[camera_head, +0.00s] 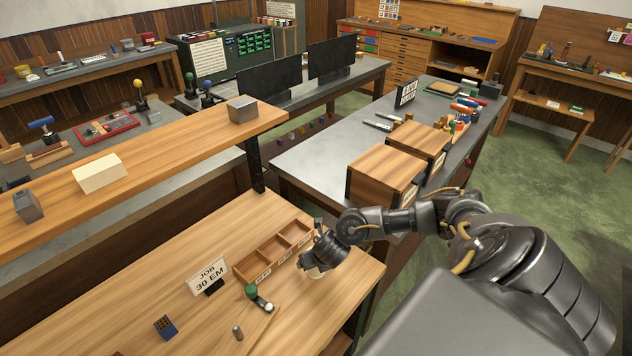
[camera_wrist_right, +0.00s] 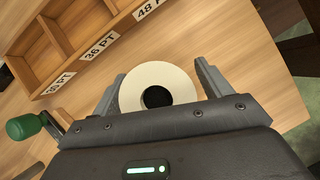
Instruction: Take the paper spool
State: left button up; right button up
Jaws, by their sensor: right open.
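The paper spool (camera_wrist_right: 178,84) is a white ring with a dark centre hole, seen end-on in the right wrist view. My right gripper (camera_wrist_right: 160,74) is open, with one finger on each side of the spool; I cannot tell whether either finger touches it. In the head view the right gripper (camera_head: 313,264) points down at the workbench, near the right end of the divided wooden tray. Only a pale edge of the spool (camera_head: 316,275) shows there; the gripper hides the rest. My left gripper is not in view.
The wooden tray (camera_head: 258,259) with labelled compartments lies beside the gripper. A raised shelf (camera_head: 150,155) runs behind.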

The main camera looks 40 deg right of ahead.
jog(key=shift+c, duration=0.4)
jog(key=c, duration=0.9)
notch_tip(320, 180, up, 10)
jog(key=p, duration=0.2)
jog(key=shift+r+p, duration=0.1)
jog(key=shift+p, duration=0.3)
